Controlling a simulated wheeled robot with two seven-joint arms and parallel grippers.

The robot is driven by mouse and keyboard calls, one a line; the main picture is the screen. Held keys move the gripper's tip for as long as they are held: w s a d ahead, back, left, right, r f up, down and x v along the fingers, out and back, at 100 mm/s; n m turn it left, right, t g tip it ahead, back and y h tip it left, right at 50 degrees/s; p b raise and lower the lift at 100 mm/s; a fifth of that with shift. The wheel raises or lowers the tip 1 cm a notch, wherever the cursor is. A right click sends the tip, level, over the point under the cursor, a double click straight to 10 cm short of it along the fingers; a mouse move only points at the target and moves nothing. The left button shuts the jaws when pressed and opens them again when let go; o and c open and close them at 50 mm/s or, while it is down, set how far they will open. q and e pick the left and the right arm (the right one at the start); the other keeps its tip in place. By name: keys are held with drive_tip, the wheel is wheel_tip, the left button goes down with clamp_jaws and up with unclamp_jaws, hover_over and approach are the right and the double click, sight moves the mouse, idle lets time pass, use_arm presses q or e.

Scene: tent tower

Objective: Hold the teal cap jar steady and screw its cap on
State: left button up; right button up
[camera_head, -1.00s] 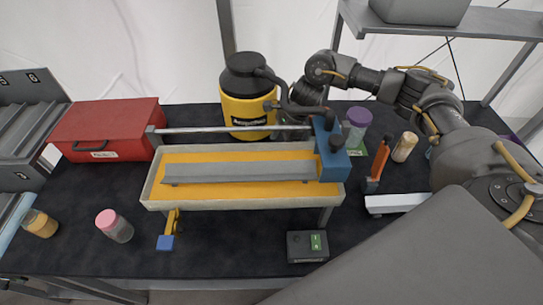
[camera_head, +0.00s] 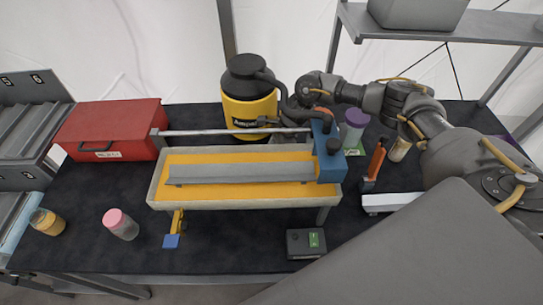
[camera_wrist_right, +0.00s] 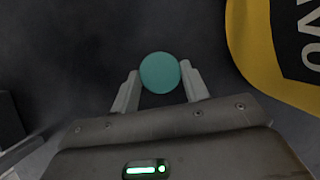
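In the right wrist view a round teal cap (camera_wrist_right: 160,72) is seen from straight above, and whatever is under it is hidden. The two fingers of my right gripper (camera_wrist_right: 159,80) stand on either side of the cap, close to its rim. I cannot tell whether they touch it. In the head view my right arm reaches in from the right, behind the tray and beside the yellow jug (camera_head: 249,110). The blue block and frame hide its fingers and the teal cap there. My left gripper is in neither view.
A tray (camera_head: 235,203) with a grey bar and blue block (camera_head: 327,160) fills the table's middle. A red box (camera_head: 110,130), a pink-capped jar (camera_head: 120,224) and an orange jar (camera_head: 46,222) are left. A purple-capped jar (camera_head: 354,128) stands right. The front table edge is mostly clear.

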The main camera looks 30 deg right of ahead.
drive_tip(key=c, duration=0.4)
drive_tip(key=shift+r+b, duration=0.3)
drive_tip(key=shift+r, duration=0.25)
drive_tip(key=shift+r+b, duration=2.25)
drive_tip(key=shift+r, duration=6.2)
